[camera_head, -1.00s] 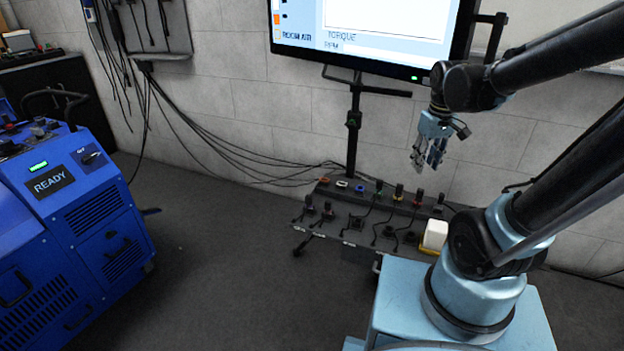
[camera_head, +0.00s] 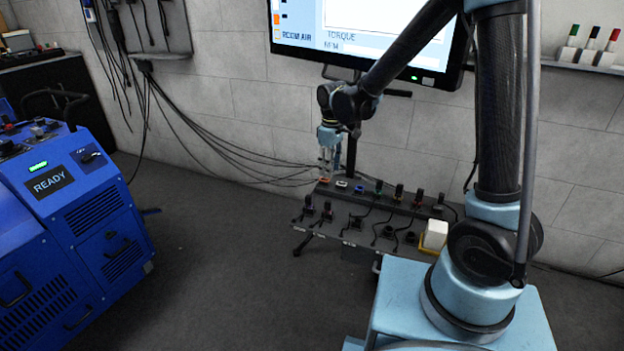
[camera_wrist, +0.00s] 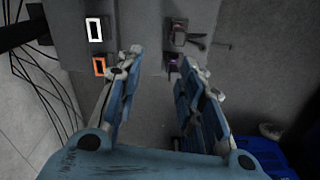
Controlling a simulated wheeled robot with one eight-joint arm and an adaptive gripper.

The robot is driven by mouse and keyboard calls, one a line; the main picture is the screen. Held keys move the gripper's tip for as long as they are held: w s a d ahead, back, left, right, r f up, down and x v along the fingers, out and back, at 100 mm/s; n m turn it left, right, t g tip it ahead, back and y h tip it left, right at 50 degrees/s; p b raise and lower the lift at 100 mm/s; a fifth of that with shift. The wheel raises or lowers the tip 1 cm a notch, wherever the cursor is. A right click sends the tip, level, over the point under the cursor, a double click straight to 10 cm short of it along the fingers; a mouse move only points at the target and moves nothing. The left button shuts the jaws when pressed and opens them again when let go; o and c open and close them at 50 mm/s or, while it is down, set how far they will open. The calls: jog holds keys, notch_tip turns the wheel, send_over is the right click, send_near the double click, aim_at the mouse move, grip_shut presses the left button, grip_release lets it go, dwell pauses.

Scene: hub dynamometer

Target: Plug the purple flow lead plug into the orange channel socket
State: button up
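The orange channel socket (camera_head: 324,180) is a small orange-rimmed rectangle at the left end of the panel's back row. It also shows in the wrist view (camera_wrist: 99,66), just left of my left finger. The purple flow lead plug (camera_wrist: 172,62) shows in the wrist view as a dark piece with a purple mark, beyond the gap between my fingers. In the head view it seems to be the leftmost dark plug (camera_head: 309,204) in the front row; its purple is not clear there. My gripper (camera_head: 329,171) points down above the panel's left end, open and empty.
A white-rimmed socket (camera_head: 342,184) and a blue one (camera_head: 360,188) follow in the back row. Another plug (camera_head: 328,209) stands right of the purple one. A white block (camera_head: 436,234) sits at the panel's right. The monitor (camera_head: 365,45) hangs behind; a blue machine (camera_head: 75,210) stands left.

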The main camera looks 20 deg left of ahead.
jog(key=n, duration=0.2)
send_over(309, 196)
notch_tip(309, 196, down, 5)
jog(key=shift+r, duration=0.1)
jog(key=shift+f, duration=4.45)
grip_shut()
jog(key=shift+r, duration=0.15)
jog(key=shift+r, duration=3.4)
